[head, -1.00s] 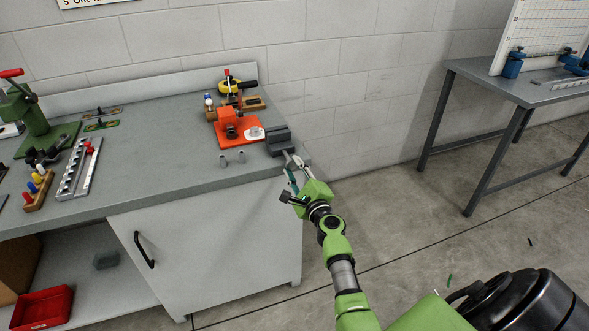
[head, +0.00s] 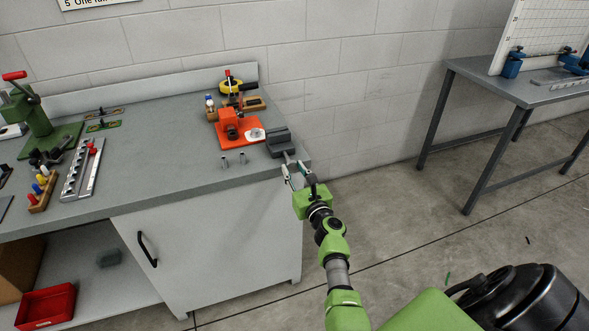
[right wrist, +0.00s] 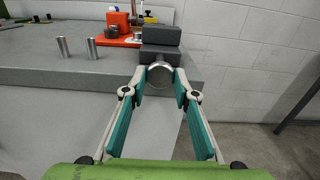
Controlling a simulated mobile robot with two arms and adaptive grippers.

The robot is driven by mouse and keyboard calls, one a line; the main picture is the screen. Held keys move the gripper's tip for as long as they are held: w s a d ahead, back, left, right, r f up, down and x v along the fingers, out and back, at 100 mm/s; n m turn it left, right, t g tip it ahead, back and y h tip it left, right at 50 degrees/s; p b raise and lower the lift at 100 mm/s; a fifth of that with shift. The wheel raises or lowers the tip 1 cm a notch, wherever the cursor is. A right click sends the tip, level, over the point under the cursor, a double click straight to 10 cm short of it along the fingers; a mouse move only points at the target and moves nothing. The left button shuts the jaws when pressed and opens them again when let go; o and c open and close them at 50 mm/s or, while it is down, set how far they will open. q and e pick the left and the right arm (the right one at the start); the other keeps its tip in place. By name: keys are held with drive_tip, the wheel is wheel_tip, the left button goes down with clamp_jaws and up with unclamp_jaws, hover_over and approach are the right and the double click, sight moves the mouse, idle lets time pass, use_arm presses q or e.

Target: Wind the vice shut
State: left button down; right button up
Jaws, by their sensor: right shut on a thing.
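The grey vice (head: 281,144) sits at the right front corner of the bench top. It also shows in the right wrist view (right wrist: 161,36), with a round metal screw end (right wrist: 160,74) facing me. My right gripper (head: 295,171) is just in front of the vice, past the bench edge. In the right wrist view its teal-padded fingertips (right wrist: 160,78) are shut on the round screw end, one on each side. How wide the vice's jaws stand apart I cannot tell. My left gripper is not in view.
An orange fixture (head: 232,129) stands left of the vice, with two short metal pins (head: 233,159) in front of it. A grey cabinet door (head: 200,245) is below the bench top. Open floor lies to the right, before a second table (head: 500,85).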

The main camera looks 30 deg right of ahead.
drive_tip(key=m+p, duration=0.2)
drive_tip(key=m, duration=0.4)
drive_tip(key=shift+m, duration=0.3)
drive_tip(key=m+p, duration=0.1)
drive_tip(key=m, duration=0.2)
drive_tip(key=shift+p, duration=0.4)
drive_tip(key=shift+a+m+p, duration=0.1)
drive_tip(key=shift+m+p, duration=0.6)
drive_tip(key=shift+m, duration=1.2)
drive_tip(key=o, duration=1.1)
drive_tip(key=shift+s, duration=0.1)
drive_tip(key=v, duration=0.7)
drive_tip(key=shift+s, duration=0.15)
